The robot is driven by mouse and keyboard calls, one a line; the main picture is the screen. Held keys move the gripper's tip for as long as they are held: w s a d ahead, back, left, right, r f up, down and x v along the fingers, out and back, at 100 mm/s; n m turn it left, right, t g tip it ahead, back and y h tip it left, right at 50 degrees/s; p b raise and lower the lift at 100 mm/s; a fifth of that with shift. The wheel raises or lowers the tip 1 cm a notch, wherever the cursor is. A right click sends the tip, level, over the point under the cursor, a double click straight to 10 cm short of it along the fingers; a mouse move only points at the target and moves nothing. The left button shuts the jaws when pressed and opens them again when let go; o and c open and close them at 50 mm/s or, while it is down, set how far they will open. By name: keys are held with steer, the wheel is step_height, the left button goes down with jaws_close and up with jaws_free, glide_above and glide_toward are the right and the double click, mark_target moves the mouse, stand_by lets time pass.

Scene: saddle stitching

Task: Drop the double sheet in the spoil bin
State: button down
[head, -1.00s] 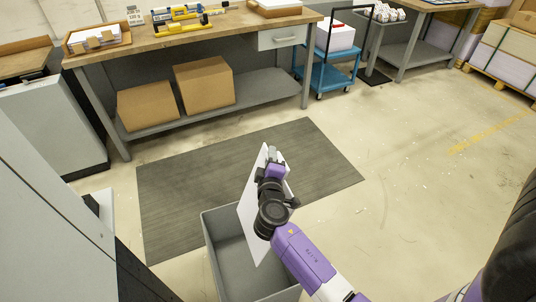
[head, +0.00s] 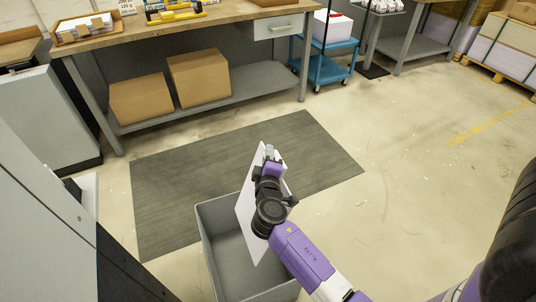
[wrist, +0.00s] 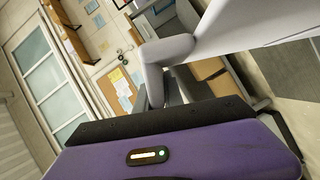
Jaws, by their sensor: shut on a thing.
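The double sheet (head: 248,222) is a white sheet seen nearly edge-on, hanging upright in the head view. My gripper (head: 269,153) is at its upper edge and is shut on it. The spoil bin (head: 222,262) is an open grey box on the floor, at the bottom centre. The sheet's lower part overlaps the bin's opening in the picture; its height over the bin is hard to tell. My arm hides the bin's right part.
A dark grey mat (head: 310,150) lies beyond the bin. A workbench (head: 220,27) with two cardboard boxes on its shelf stands behind. A blue cart (head: 325,70) is at the back. A grey machine (head: 45,210) is close on the left.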

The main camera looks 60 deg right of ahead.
steer(key=shift+f, duration=0.4)
